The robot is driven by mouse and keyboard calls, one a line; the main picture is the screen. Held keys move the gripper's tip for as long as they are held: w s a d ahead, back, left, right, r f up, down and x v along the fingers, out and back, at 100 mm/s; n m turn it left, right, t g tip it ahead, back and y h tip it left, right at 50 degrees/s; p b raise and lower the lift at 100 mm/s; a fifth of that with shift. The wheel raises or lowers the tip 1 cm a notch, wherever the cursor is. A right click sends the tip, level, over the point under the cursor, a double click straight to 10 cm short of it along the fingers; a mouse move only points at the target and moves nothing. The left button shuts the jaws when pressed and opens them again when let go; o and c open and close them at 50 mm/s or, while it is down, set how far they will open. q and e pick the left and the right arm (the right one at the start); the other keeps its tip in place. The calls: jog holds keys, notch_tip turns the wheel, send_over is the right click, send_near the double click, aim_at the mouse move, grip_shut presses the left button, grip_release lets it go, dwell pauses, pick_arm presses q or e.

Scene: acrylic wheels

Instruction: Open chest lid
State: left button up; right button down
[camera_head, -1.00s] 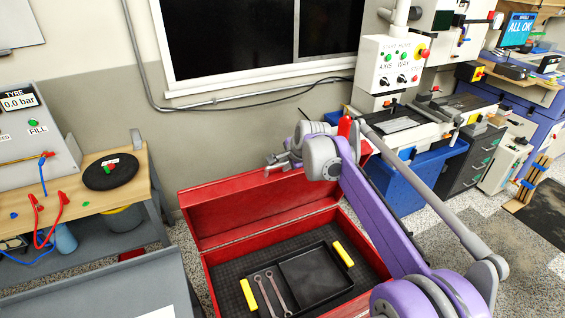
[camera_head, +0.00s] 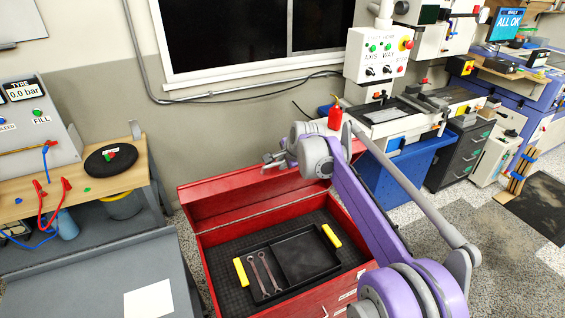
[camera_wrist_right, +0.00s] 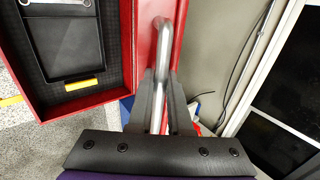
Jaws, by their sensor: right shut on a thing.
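The red chest (camera_head: 205,262) stands in the middle of the head view with its lid (camera_head: 205,203) raised at the back. Inside lies a black tray (camera_head: 305,261) with yellow handles and wrenches beside a bare compartment. My right gripper (camera_head: 272,163) is at the top of the lid in the head view. In the right wrist view its two dark fingers (camera_wrist_right: 160,90) are shut on a grey metal bar handle (camera_wrist_right: 163,40) along the red lid (camera_wrist_right: 148,45). My left gripper is not in view.
A wooden bench (camera_head: 115,183) with a black disc (camera_head: 110,158) and a tyre gauge stands at the left. A red bottle (camera_head: 335,117) and a blue cabinet (camera_head: 395,178) are behind my right arm. The wall and window are close behind the lid.

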jog(key=shift+w, duration=0.1)
jog(key=c, duration=0.8)
grip_release()
jog(key=shift+a, duration=0.1)
jog(key=shift+c, duration=0.2)
jog(key=shift+r, duration=0.1)
jog(key=v, duration=1)
jog(key=shift+s+r, duration=0.2)
jog(key=shift+r, duration=0.1)
